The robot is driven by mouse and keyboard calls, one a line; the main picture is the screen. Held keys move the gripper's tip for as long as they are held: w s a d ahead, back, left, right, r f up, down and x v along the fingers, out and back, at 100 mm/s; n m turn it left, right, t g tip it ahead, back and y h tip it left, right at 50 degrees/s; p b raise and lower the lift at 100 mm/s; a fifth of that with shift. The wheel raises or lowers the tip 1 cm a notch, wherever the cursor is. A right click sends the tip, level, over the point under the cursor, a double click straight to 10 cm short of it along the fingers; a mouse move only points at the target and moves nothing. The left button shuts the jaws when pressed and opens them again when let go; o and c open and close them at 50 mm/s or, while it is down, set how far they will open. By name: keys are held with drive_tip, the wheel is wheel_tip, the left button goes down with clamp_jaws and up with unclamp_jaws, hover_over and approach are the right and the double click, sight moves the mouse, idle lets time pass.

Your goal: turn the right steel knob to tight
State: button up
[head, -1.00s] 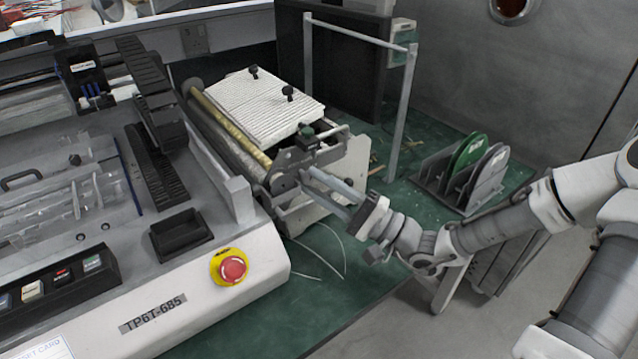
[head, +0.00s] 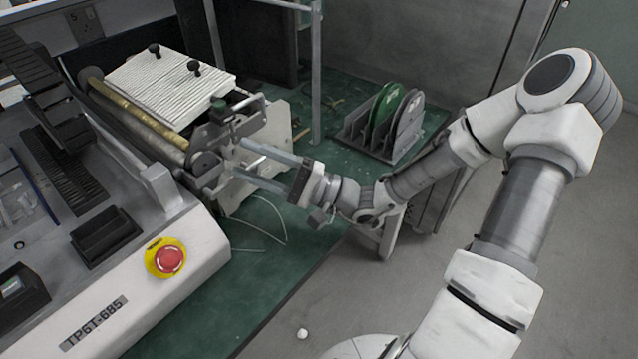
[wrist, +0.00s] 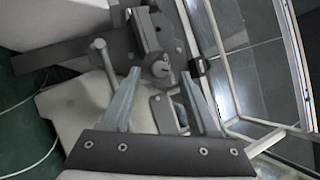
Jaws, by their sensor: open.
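The steel knob (wrist: 162,69) is a small round grey piece on the machine's end bracket in the wrist view. It lies between my open fingertips in that picture; I cannot tell whether they touch it. My gripper (head: 238,156) reaches in from the right in the head view, its two long grey fingers spread towards the bracket (head: 225,128) at the roller's near end. In the head view the knob is too small to make out for sure. My gripper (wrist: 160,73) shows empty in the wrist view.
The brass roller (head: 140,120) and white ribbed plate (head: 165,85) with two black knobs lie behind the bracket. A red emergency button (head: 168,259) is at front. A rack with green and grey discs (head: 385,125) stands right. A thin post (head: 316,75) stands behind my gripper.

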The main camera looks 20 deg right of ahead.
drive_tip(key=p+v, duration=0.1)
drive_tip(key=v, duration=1.4)
drive_tip(key=shift+d, duration=0.35)
drive_tip(key=shift+f, duration=0.1)
